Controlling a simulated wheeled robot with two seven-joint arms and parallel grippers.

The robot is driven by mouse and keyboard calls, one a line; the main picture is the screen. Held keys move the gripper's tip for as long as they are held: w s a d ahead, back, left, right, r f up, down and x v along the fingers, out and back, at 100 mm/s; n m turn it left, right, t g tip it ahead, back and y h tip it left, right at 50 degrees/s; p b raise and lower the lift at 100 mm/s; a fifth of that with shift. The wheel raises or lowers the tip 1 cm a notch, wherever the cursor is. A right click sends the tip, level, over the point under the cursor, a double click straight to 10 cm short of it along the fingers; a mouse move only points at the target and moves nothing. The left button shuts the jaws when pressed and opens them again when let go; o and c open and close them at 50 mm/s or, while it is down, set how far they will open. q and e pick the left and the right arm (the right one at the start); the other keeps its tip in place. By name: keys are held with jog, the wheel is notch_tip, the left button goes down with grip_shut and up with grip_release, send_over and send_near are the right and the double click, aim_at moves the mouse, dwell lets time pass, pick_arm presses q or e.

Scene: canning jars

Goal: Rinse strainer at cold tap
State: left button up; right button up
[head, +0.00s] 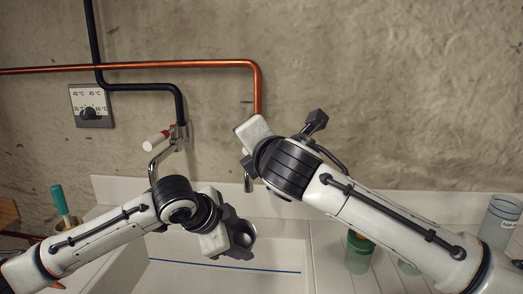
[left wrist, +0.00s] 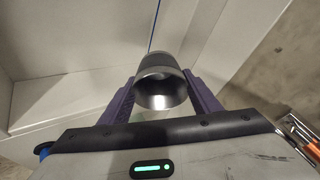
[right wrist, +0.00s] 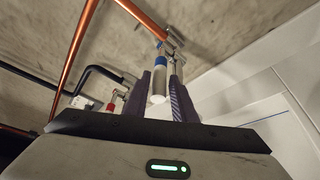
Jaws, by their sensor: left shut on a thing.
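The strainer (head: 246,228) looks like a dark grey cup with a shiny rim. My left gripper (head: 236,236) is shut on it and holds it above the sink (head: 180,280). It sits between both fingers in the left wrist view (left wrist: 163,88). The tap on the copper pipe has a white handle with a blue band (right wrist: 159,75). My right gripper (right wrist: 164,88) has its fingers on either side of this handle; whether they grip it is unclear. In the head view my right gripper hides the handle. The tap's spout (head: 248,183) hangs below it; I see no water running.
Another tap with a red-banded white handle (head: 157,140) stands to the left. A temperature dial (head: 91,106) is on the wall. Green-topped jars (head: 359,252) and a clear measuring container (head: 500,222) stand at the right. A green-handled tool (head: 60,201) stands at the left.

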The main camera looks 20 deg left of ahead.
jog(key=v, duration=0.9)
